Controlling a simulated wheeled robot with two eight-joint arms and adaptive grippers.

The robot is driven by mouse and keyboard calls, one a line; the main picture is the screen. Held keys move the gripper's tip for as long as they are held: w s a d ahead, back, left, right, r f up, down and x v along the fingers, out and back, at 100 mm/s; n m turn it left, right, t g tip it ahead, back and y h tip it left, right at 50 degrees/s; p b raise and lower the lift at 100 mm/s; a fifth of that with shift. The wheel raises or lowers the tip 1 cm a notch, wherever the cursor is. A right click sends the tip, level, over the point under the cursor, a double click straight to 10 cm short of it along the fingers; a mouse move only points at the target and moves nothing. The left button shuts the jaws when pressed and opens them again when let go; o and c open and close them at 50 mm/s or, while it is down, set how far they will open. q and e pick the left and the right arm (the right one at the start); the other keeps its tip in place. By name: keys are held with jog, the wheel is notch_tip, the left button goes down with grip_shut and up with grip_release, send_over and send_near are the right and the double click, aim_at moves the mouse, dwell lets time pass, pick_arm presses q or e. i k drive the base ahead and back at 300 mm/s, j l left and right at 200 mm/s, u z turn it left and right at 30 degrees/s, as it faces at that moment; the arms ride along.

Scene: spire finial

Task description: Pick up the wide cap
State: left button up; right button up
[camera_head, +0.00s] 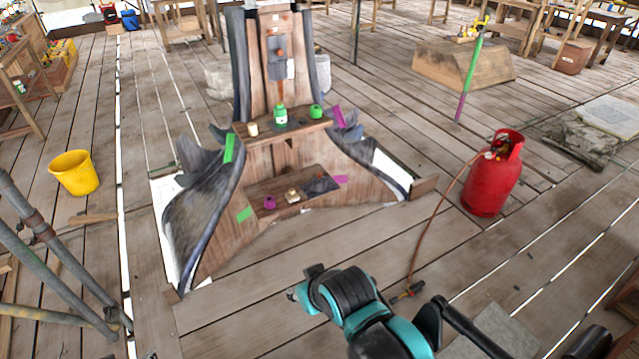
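I cannot tell for sure which piece is the wide cap. On the lower shelf (325,197) of the wooden spire stand, a small pale tan cap-like piece (292,195) sits between a purple piece (270,202) and a dark patch. On the upper shelf (300,130) stand a small cream cup-like piece (252,129), a green jar with a white label (280,116) and a round green piece (316,111). A teal and black arm of mine shows at the bottom, in front of the stand and apart from it. Its fingers cannot be made out. My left gripper is not in view.
A red gas cylinder (492,177) stands right of the stand, with a hose (432,222) running across the planks. A yellow bucket (75,173) and metal poles (50,262) are on the left. Dark curved flanks (205,215) border the shelves. Planks in front are mostly clear.

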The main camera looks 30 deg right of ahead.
aim_at(318, 181)
jog(key=i+l+z, duration=0.4)
jog(key=i+l, duration=0.45)
jog(key=l, duration=0.15)
jog(key=i+l+z, duration=0.1)
jog(key=i+l, duration=0.2)
jog(key=i, duration=0.2)
jog(key=i+l+z, duration=0.1)
jog(key=i, duration=0.45)
jog(key=l, duration=0.1)
